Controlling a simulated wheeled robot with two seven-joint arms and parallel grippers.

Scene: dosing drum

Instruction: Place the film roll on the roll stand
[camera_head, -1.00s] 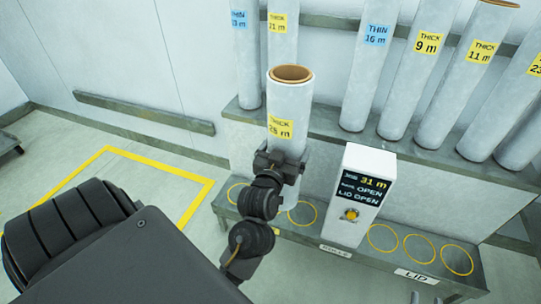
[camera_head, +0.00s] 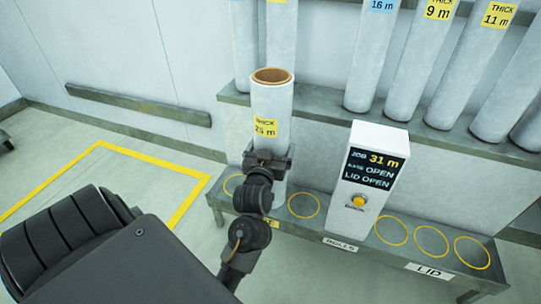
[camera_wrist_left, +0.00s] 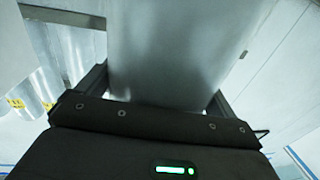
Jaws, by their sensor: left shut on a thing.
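The film roll (camera_head: 270,108) is a pale upright cylinder with a brown core rim and a yellow THICK label, whose number looks like 25 or 26 m. My left gripper (camera_head: 267,162) is shut around its lower part. The roll also fills the upper middle of the left wrist view (camera_wrist_left: 175,50), between the fingers. The roll stand (camera_head: 322,232) is a low grey bench with yellow rings and a ROLLS sign. The roll is above its left part, between two rings in the picture. My right gripper is out of view.
A white control box (camera_head: 365,175) stands on the bench right of the roll, reading JOB 31 m and LID OPEN. A grey shelf (camera_head: 320,125) behind carries several tall rolls. Empty rings (camera_head: 391,230) lie right of the box. A yellow floor outline (camera_head: 150,157) is at left.

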